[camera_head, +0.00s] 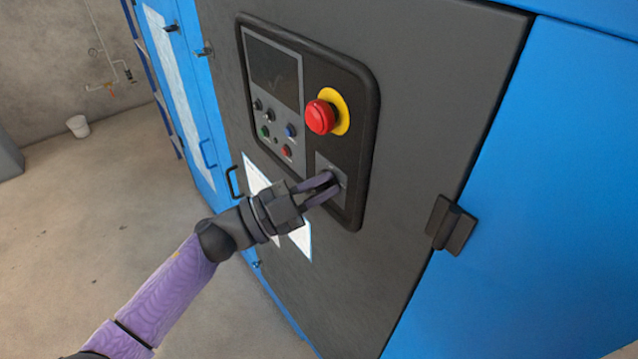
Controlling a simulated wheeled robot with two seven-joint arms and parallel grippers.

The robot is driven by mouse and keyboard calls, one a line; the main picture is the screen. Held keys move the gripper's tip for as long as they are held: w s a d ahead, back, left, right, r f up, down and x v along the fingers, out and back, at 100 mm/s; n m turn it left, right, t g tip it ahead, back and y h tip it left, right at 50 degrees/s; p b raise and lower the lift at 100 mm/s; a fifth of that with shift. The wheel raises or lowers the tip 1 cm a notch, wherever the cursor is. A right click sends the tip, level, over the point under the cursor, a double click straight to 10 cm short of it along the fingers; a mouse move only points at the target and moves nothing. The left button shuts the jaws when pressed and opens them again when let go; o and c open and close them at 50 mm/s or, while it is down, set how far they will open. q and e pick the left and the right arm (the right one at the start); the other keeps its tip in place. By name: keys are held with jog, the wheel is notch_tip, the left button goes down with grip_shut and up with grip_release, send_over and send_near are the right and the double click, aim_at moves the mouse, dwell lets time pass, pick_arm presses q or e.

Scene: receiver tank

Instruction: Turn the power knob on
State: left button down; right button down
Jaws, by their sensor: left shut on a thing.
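The power knob (339,177) sits on a small grey plate at the lower right of the black control panel (362,100). Most of the knob is hidden by my gripper's fingers, and I cannot tell which way it is turned. My left gripper (331,184) reaches in from the lower left, and its fingers are shut on the knob. My right gripper is not in view.
A red emergency button (321,117) on a yellow ring stands out above the knob. A dark screen (273,70) and several small buttons are to the left. A black latch (451,225) sticks out at the right. Open floor (95,230) lies at left.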

pick_arm(q)
jog(key=m+g, duration=0.1)
jog(key=m, duration=0.1)
jog(key=f+m+g+y, duration=0.1)
jog(key=m, duration=0.2)
jog(key=shift+s+d, duration=0.1)
jog(key=shift+s, duration=0.1)
jog(key=shift+f+m+g+y+p, duration=0.2)
jog(key=shift+m+y, duration=0.2)
jog(key=shift+m, duration=0.75)
jog(key=shift+f+m+g+y+p, duration=0.2)
jog(key=shift+m+y, duration=0.2)
jog(key=shift+m, duration=0.75)
jog(key=shift+r, duration=0.1)
jog(key=c, duration=0.7)
grip_release()
jog(key=shift+w, duration=0.1)
jog(key=shift+o, duration=0.2)
jog(key=v, duration=1)
jog(key=shift+b, duration=0.4)
